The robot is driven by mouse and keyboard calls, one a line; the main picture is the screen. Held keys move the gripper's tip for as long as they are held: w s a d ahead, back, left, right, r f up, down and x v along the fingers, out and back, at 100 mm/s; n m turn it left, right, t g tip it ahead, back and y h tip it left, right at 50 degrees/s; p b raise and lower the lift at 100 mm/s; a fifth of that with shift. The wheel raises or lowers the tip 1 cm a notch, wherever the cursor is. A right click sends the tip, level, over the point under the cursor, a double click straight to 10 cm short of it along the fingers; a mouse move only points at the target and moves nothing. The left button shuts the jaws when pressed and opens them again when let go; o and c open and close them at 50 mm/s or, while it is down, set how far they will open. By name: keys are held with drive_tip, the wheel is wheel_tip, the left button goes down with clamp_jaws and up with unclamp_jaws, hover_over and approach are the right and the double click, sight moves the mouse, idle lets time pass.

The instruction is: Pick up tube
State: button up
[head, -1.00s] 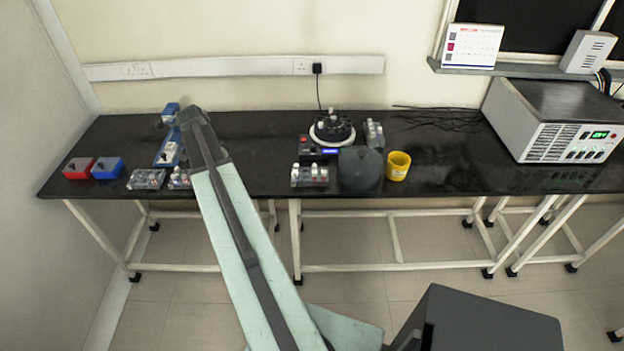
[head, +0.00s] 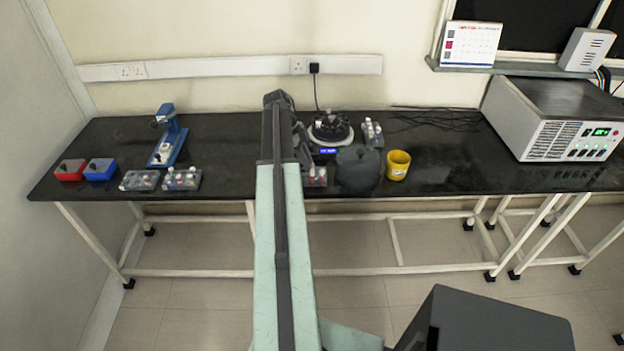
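Small tubes stand in clear racks on the black bench. Two racks, a left one (head: 140,181) and its right neighbour (head: 181,180), sit at the front left. A third rack (head: 316,178) at the front middle is partly hidden by my arm. A fourth rack (head: 372,133) stands right of the round centrifuge (head: 331,129), which has light-capped items on top. Which tube is meant cannot be told. My gripper (head: 303,148) hangs at the arm's far end, over the bench left of the centrifuge. Its fingers are too small and dark to make out.
A blue stand device (head: 171,137) and the red (head: 71,171) and blue (head: 101,170) boxes are at left. A dark grey lidded pot (head: 358,168) and yellow cup (head: 397,166) are right of the middle. A large instrument (head: 568,125) fills the far right.

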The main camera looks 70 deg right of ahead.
sight(312, 170)
drive_tip(key=b+x, duration=0.2)
drive_tip(key=x, duration=0.1)
drive_tip(key=b+x, duration=0.1)
drive_tip(key=shift+w+a+f+b, duration=0.1)
drive_tip(key=shift+w+f+b, duration=0.05)
drive_tip(key=shift+f+b, duration=0.2)
drive_tip(key=shift+r, duration=0.1)
clamp_jaws()
drive_tip(key=shift+r+p, duration=0.45)
drive_tip(key=shift+p, duration=0.2)
wheel_tip(312, 170, up, 3)
drive_tip(key=p, duration=0.3)
drive_tip(key=shift+r, duration=0.25)
drive_tip(key=s+a, duration=0.3)
drive_tip(key=a, duration=0.4)
drive_tip(key=s+a+p, duration=0.1)
drive_tip(key=s+a, duration=0.3)
drive_tip(key=a, duration=0.3)
drive_tip(key=shift+s+r, duration=0.15)
drive_tip(key=shift+r, duration=0.15)
